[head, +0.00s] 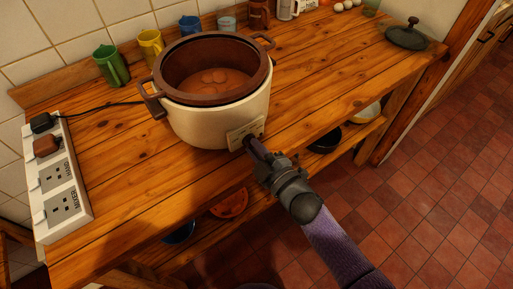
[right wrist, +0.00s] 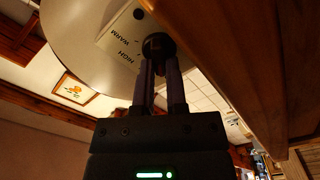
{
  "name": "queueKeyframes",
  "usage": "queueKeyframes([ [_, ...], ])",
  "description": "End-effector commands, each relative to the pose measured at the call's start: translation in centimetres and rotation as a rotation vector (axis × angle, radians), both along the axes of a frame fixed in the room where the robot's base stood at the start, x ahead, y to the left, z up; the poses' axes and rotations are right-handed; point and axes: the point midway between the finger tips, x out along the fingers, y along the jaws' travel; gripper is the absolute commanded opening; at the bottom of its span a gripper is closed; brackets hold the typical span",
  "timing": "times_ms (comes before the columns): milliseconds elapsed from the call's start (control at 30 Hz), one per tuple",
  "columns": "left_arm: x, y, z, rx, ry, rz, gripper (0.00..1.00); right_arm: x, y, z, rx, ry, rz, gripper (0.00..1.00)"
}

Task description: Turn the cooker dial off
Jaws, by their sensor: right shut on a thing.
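The cooker (head: 212,92) is a cream pot with a brown rim, open on top with brown food inside, standing on the wooden shelf top. Its control plate (head: 246,132) is on the front side; in the right wrist view the plate (right wrist: 122,42) reads "WARM" and "HIGH". The dark round dial (right wrist: 158,45) sits on the plate. My right gripper (head: 252,146) reaches it from the front right, and its fingers (right wrist: 159,68) are shut on the dial. The dial's pointer setting cannot be made out. My left gripper is not in view.
A white socket strip (head: 62,190) with plugs lies at the left. Green, yellow and blue mugs (head: 150,46) stand along the back wall. A dark lid (head: 415,36) lies at the far right. Bowls (head: 229,204) sit on the lower shelf. The shelf top right of the cooker is clear.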

Motion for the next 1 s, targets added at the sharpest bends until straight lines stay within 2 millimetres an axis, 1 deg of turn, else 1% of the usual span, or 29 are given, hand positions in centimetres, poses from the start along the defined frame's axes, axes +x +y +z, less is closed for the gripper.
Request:
queueKeyframes([
  [200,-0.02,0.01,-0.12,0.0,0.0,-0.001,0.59,-0.06,0.0,-0.16,-0.047,-0.03,0.0,0.0],
  [733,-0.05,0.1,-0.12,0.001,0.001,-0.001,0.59,-0.06,0.0,-0.16,-0.062,-0.041,0.0,0.0],
  [767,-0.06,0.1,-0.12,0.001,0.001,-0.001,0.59,-0.06,0.0,-0.16,-0.061,-0.04,0.0,0.22],
  [800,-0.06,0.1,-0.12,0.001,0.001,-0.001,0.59,-0.06,0.0,-0.16,-0.061,-0.04,0.0,0.31],
  [867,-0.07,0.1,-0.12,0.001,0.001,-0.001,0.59,-0.05,0.0,-0.14,-0.061,-0.041,-0.001,0.43],
  [900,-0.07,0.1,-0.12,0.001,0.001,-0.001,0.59,-0.05,0.0,-0.12,-0.06,-0.041,0.0,0.51],
  [1000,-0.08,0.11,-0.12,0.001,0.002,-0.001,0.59,-0.04,0.01,-0.1,-0.06,-0.042,0.0,0.51],
])
